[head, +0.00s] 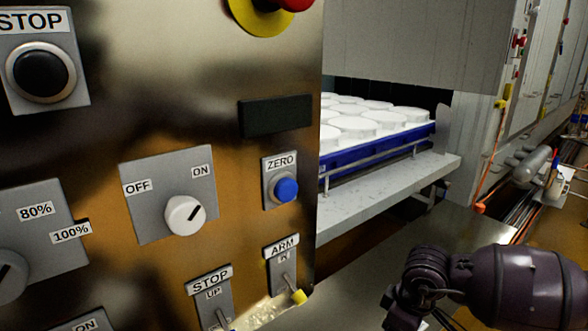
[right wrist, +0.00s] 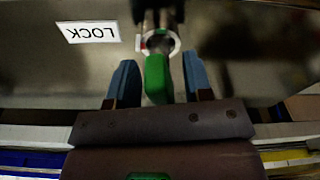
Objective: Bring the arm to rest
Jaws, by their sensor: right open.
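In the head view, a steel control panel (head: 90,130) fills the left. Low on it is a switch labelled ARM (head: 284,262) with a yellow-tipped lever. My dark purple arm (head: 515,285) shows at the lower right; its fingers cannot be made out there. In the right wrist view, my right gripper (right wrist: 158,86) is open, its two blue fingers apart. A green lever (right wrist: 156,78) with a metal ring at its base shows between the fingers, with gaps on both sides. A LOCK label (right wrist: 88,32) appears upside down beside it. My left gripper is not in view.
The panel also has a blue ZERO button (head: 286,189), an OFF/ON knob (head: 185,214) and a black STOP button (head: 40,72). Behind it, white moulds (head: 355,127) stand in a blue tray (head: 375,143) above a pale ledge (head: 385,187).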

